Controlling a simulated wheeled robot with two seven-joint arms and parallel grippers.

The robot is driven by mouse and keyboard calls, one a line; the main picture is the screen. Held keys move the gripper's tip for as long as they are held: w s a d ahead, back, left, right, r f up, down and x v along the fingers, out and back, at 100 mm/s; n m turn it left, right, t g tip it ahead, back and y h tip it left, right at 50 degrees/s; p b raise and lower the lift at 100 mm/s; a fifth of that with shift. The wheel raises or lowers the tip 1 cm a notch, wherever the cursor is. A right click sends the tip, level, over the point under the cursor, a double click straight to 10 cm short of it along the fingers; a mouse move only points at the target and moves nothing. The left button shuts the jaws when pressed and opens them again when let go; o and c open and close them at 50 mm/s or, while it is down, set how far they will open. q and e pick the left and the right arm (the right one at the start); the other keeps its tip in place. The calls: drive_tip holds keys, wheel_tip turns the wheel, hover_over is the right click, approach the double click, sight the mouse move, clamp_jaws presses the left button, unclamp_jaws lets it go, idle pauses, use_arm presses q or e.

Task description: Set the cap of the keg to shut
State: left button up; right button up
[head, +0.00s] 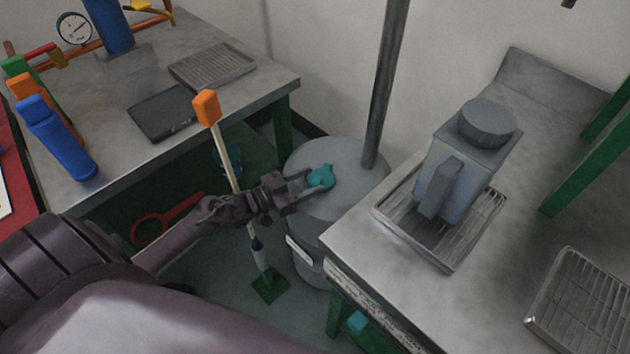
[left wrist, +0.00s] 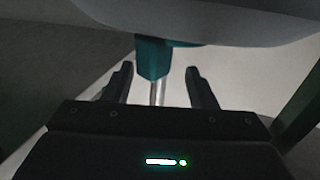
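The keg (head: 345,162) is a grey drum standing on the floor between two benches. Its teal cap (head: 321,177) sits on the grey top. My left gripper (head: 310,181) reaches in from the left, low over the keg's top, with its fingertips at the cap. In the left wrist view, a teal part (left wrist: 153,58), seemingly the cap, shows between the two spread fingers (left wrist: 160,82), with gaps on both sides. A large pale grey rounded surface fills the top of that view. The near side of the cap is partly hidden by my gripper in the head view. My right gripper is out of view.
A grey pole (head: 388,80) rises behind the keg. The right bench (head: 355,238) comes close to the keg and bears a grey canister (head: 455,170) on a wire tray. An orange-topped stick (head: 222,145) stands left of my gripper. The left bench (head: 235,98) holds dark flat trays.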

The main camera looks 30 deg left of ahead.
use_arm(q)
drive_tip(key=shift+s+a+p, duration=0.2)
drive_tip(key=shift+s+a, duration=0.65)
drive_tip(key=shift+a, duration=0.25)
drive_tip(key=shift+s+a+p, duration=0.15)
drive_tip(key=shift+s+a, duration=0.65)
drive_tip(key=shift+a, duration=0.25)
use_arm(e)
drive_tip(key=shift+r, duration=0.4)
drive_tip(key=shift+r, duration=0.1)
use_arm(q)
wheel_tip(320, 180, up, 20)
drive_tip(key=p, duration=0.4)
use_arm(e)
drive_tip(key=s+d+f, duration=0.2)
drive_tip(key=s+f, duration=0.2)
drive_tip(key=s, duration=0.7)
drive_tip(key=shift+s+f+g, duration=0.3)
use_arm(q)
drive_tip(key=shift+c, duration=0.3)
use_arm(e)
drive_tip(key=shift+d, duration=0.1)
